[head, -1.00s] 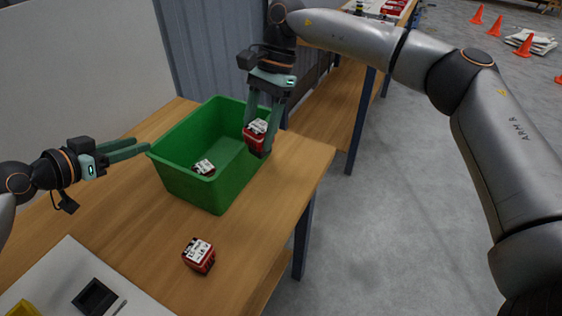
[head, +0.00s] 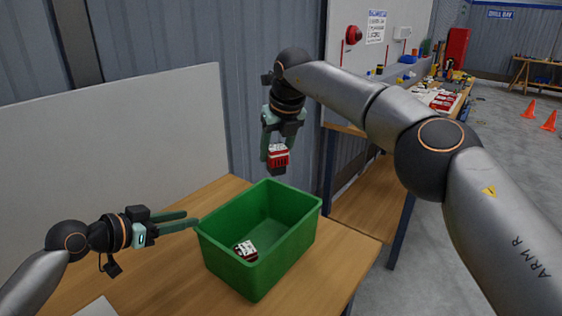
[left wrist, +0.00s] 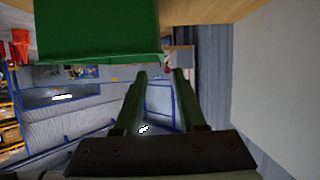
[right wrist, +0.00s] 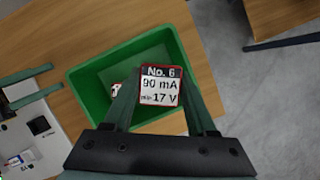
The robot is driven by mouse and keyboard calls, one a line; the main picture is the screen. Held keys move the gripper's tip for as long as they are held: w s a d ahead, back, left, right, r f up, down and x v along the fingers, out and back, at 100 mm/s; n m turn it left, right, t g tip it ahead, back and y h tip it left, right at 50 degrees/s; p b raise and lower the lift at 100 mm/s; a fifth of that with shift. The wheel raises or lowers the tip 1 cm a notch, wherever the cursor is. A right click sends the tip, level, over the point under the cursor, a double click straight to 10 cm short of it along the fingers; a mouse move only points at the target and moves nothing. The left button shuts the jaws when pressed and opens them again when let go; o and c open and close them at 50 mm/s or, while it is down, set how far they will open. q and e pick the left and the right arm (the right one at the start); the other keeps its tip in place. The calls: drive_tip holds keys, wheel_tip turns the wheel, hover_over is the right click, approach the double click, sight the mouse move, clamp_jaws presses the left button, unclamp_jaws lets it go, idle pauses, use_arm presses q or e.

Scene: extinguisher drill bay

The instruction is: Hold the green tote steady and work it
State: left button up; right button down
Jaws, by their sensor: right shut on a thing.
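The green tote (head: 300,240) stands on the wooden table, upright and open at the top. A red and white block (head: 246,250) lies inside it. My right gripper (head: 278,150) is shut on a red block (head: 278,158) and holds it in the air above the tote's far side. In the right wrist view this block (right wrist: 160,86) reads "No. 6, 90 mA, 17 V". My left gripper (head: 190,220) points at the tote's left rim with its fingers apart. In the left wrist view its fingers (left wrist: 160,75) are empty beside the tote (left wrist: 97,30); contact is unclear.
A pale panel (head: 120,150) stands behind the table (head: 350,255). A second bench (head: 375,195) and orange cones (head: 528,108) are to the right.

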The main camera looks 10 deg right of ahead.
sight(222, 211)
use_arm(q)
drive_tip(key=x, duration=1.2)
drive_tip(key=shift+f, duration=0.15)
drive_tip(key=shift+c, duration=0.2)
clamp_jaws()
idle(1.1)
